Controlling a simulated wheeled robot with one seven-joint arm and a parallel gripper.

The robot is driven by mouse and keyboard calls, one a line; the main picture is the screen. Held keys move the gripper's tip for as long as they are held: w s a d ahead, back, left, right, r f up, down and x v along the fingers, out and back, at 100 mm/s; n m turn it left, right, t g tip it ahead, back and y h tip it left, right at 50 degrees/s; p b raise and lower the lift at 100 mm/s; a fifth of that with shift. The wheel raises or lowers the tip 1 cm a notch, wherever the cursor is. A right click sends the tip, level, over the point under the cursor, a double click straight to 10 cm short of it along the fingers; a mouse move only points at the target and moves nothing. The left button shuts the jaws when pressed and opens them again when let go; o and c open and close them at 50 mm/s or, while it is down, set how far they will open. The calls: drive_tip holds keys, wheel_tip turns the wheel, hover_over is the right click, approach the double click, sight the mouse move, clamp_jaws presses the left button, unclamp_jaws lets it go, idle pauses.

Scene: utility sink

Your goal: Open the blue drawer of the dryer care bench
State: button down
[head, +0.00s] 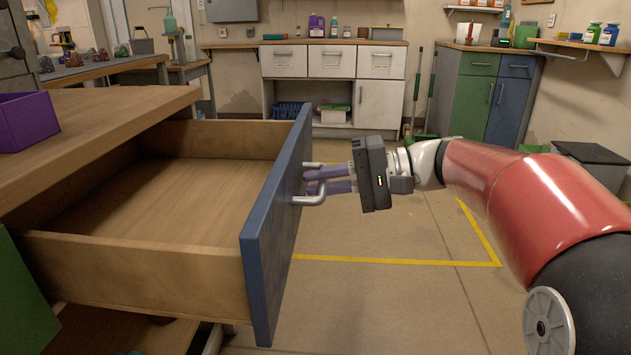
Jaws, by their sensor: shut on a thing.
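The blue drawer (272,235) is pulled far out of the wooden bench (110,110) on the left. Its wooden inside is in view and looks empty. A metal bar handle (312,200) is on the outer side of its blue front. My gripper (318,181), with purple fingers, comes from the right and is shut on the handle. The fingertips are partly hidden around the bar.
A purple box (24,121) sits on the bench top. A green front (22,300) shows at the lower left. The floor (400,300) right of the drawer is clear, with a yellow line. White-drawer cabinets (334,62) stand at the back.

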drive_tip(key=c, duration=1.6)
unclamp_jaws()
drive_tip(key=shift+o, duration=0.2)
drive_tip(key=v, duration=0.7)
drive_tip(key=shift+d+p, duration=0.4)
drive_tip(key=shift+p, duration=0.05)
drive_tip(key=shift+r, duration=0.1)
